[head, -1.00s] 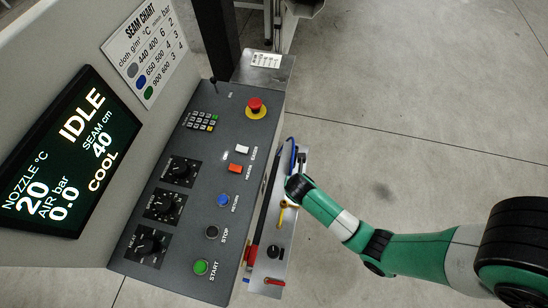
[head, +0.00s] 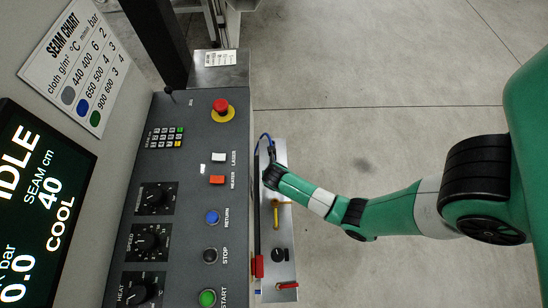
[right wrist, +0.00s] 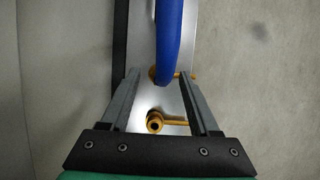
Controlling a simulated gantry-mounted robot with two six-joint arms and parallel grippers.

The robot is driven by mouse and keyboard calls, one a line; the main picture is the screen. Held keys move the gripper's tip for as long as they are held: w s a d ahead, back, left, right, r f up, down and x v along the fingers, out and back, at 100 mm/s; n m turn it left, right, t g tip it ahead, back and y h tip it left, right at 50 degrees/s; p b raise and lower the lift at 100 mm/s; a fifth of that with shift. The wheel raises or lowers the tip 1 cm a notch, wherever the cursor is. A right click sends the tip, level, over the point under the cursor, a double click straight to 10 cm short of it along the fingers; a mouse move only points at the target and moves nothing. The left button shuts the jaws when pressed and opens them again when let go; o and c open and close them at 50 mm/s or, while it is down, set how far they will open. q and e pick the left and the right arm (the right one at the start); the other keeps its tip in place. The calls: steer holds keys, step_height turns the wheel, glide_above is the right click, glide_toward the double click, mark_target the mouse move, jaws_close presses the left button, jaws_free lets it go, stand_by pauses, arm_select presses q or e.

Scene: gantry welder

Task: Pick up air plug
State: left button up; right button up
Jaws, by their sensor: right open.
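A thick blue hose (right wrist: 168,45) comes down from the top of the right wrist view. My left gripper is not in view.
A brass fitting (right wrist: 155,122) with a round opening shows between the fingers on a metal plate (head: 283,243). The control panel (head: 190,240) stands left. Floor at right is clear.

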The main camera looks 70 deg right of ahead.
steer(key=b+x, duration=0.2)
steer(key=x, duration=0.2)
steer(key=shift+d+f, duration=0.15)
steer(key=shift+d, duration=0.1)
jaws_close()
